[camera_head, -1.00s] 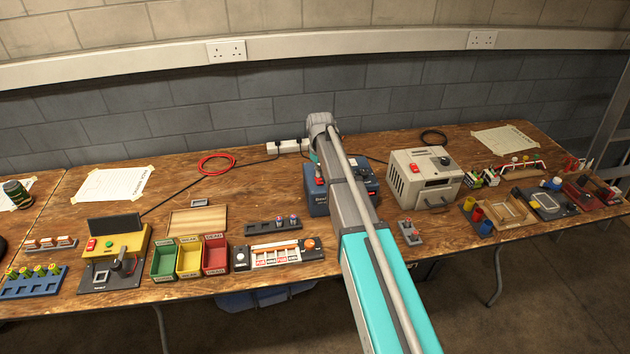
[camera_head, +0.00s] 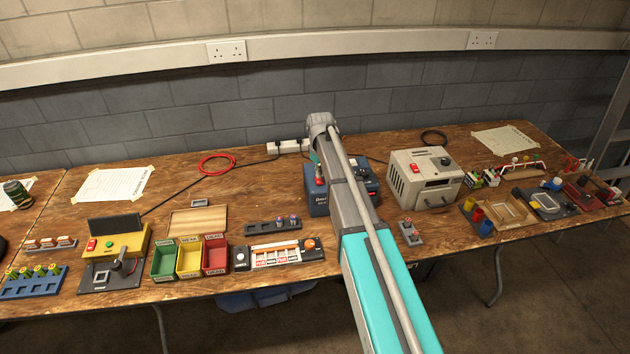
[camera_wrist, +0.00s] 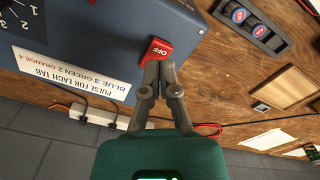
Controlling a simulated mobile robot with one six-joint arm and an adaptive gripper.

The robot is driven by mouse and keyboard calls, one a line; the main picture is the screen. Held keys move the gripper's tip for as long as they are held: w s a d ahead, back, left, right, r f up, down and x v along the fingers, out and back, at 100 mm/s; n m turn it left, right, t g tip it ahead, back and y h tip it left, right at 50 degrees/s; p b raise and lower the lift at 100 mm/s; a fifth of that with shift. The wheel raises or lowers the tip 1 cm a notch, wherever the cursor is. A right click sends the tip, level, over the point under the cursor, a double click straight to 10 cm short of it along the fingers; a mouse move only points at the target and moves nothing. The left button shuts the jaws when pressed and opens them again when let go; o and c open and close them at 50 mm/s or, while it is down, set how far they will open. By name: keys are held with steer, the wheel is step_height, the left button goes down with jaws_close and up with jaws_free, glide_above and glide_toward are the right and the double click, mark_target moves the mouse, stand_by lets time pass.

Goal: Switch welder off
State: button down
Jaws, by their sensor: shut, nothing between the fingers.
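The welder is a blue box (camera_head: 316,203) on the bench, partly hidden behind my arm in the head view. It fills the top of the wrist view (camera_wrist: 110,30), with a dial at its left and a white label about pulses for each tab. A red switch (camera_wrist: 158,48) marked OFF sits near its edge. My gripper (camera_wrist: 158,66) is shut and empty, its fingertips right at the switch's lower edge. They look to be touching it, but I cannot tell how firmly.
A cream box (camera_head: 428,180) with a red switch stands right of the welder. A white power strip (camera_head: 288,147) lies behind. A grey holder (camera_head: 272,226) with round cells and coloured bins (camera_head: 190,258) stand to the left.

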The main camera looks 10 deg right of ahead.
mark_target(320, 183)
steer(key=shift+f+b, duration=1.4)
steer(key=shift+b, duration=0.05)
stand_by(1.3)
steer(key=shift+r, duration=0.1)
steer(key=shift+r+p, duration=3.45)
steer(key=shift+p, duration=0.1)
steer(key=shift+s, duration=0.15)
steer(key=s+a+m, duration=0.1)
steer(key=s+m, duration=0.5)
steer(key=s, duration=2.3)
steer(key=shift+a, duration=0.15)
steer(key=shift+w, duration=0.1)
